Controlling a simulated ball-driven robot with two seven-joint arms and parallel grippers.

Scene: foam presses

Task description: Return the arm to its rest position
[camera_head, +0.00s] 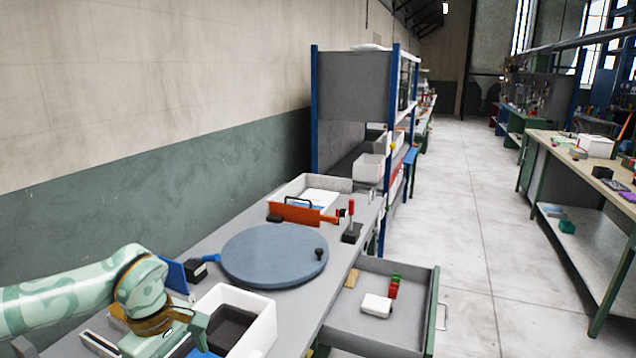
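My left arm (60,300) comes in from the left, low over the near end of the grey workbench (340,238). Its wrist is just left of a white bin (262,328) that holds a dark block (230,326). My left gripper is at the bottom edge of the picture, and its fingertips cannot be made out. My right arm and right gripper are not in view.
A round blue-grey disc (270,258) with a dark knob lies on the bench. Behind it are an orange-red tool (300,213) and a white tray (340,183). An open drawer (375,330) juts out right. The aisle floor (475,230) is clear.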

